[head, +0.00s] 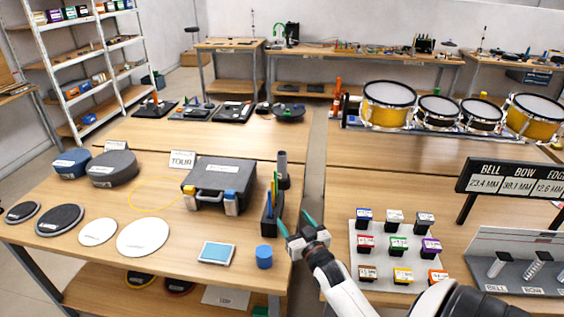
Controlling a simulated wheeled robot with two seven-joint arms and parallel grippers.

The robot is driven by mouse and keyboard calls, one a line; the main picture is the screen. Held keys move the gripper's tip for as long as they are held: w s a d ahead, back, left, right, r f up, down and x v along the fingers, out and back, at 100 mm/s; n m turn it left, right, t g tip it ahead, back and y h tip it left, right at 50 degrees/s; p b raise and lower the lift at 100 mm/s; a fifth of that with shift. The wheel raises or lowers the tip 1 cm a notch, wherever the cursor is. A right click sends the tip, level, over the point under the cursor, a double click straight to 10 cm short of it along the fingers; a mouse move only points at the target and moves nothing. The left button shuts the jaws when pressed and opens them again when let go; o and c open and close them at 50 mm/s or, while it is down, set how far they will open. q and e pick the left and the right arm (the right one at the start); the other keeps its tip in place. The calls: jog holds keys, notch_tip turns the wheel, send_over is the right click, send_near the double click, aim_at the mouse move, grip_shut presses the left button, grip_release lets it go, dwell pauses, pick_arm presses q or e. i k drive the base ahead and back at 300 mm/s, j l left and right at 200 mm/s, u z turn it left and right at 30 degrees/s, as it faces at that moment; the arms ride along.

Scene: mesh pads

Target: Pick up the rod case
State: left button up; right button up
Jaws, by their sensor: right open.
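A dark grey case (222,178) lies closed on the left table, with a handle, two latches at its front and a white label on its lid. It is the only hard case I see, but I cannot read the label. My right gripper (296,228) is open and empty, with teal fingertips, to the right of the case and apart from it. It is near the table's right edge, close to a black upright holder (271,214) with coloured sticks. My left gripper is not in view.
A blue cylinder (264,257) and a light blue pad (216,252) lie in front of the case. White discs (143,237) and dark round pads (60,219) lie left. A TOUR sign (182,159) stands behind. A gap separates this table from the right one, which carries a block tray (381,246).

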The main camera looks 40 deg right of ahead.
aim_at(282, 170)
jog(key=i+l, duration=0.6)
jog(key=l, duration=0.2)
jog(key=i+l, duration=0.25)
jog(key=l, duration=0.15)
